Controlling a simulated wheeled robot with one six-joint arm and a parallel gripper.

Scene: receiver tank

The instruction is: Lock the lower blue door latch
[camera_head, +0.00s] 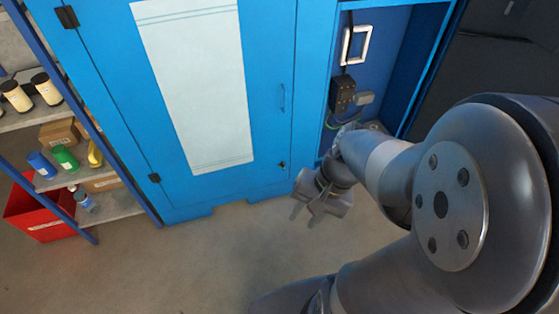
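A tall blue cabinet door (269,60) with a white panel stands shut. A small dark latch (282,165) sits low near its right edge; it is too small to tell whether it is locked. A slim blue handle (283,97) is higher on the same side. My gripper (303,215) is in front of the cabinet, below and right of the latch and apart from it. Its fingertips point down and look spread, with nothing seen between them.
The open bay (386,48) right of the door holds a white frame (356,45) and a black box (342,92). At left, shelves hold bottles and boxes, with a red bin (32,212) low down. The floor (190,260) before the cabinet is clear.

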